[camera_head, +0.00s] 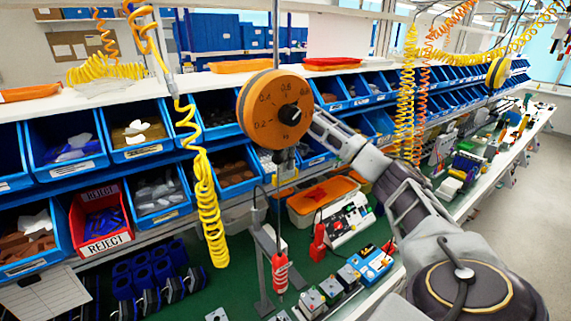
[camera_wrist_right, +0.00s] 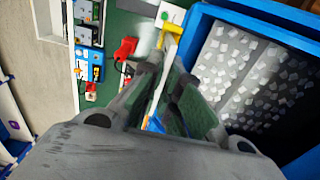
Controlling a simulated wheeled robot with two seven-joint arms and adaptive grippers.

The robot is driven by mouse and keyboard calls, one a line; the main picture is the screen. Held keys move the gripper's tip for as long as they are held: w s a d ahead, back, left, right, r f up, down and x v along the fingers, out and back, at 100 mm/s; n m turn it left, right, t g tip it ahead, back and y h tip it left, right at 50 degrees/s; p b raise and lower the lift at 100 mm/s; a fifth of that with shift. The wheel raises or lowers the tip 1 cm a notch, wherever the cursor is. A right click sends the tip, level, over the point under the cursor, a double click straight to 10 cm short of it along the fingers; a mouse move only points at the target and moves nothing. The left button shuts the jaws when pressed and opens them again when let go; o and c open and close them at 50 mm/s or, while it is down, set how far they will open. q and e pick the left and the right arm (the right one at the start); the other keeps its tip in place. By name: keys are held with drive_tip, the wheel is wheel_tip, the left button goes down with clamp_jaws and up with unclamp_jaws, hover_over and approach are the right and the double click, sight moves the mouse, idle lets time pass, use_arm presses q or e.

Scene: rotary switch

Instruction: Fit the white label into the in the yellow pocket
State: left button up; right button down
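My right gripper (camera_wrist_right: 169,66) shows in the wrist view with its two fingers angled in toward each other. A thin white strip (camera_wrist_right: 166,56) shows at the fingertips. I cannot tell whether it is the label or whether the fingers grip it. A yellow piece (camera_wrist_right: 172,28) lies just past the tips and may be the pocket. In the head view my right arm reaches up and left, and its gripper end is largely hidden by a hanging orange dial. A small yellow part (camera_head: 286,176) shows below the dial. My left gripper is in neither view.
The orange dial (camera_head: 275,109) hangs in front of the blue bins (camera_head: 65,146). Coiled yellow hoses (camera_head: 208,200) hang to its left. A red REJECT bin (camera_head: 101,222) stands lower left. Red-handled tools (camera_head: 280,272) and small devices (camera_head: 371,262) crowd the green bench.

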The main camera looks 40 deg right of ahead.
drive_tip(key=shift+f, duration=0.1)
drive_tip(key=c, duration=1.9)
unclamp_jaws()
drive_tip(key=shift+r, duration=6.05)
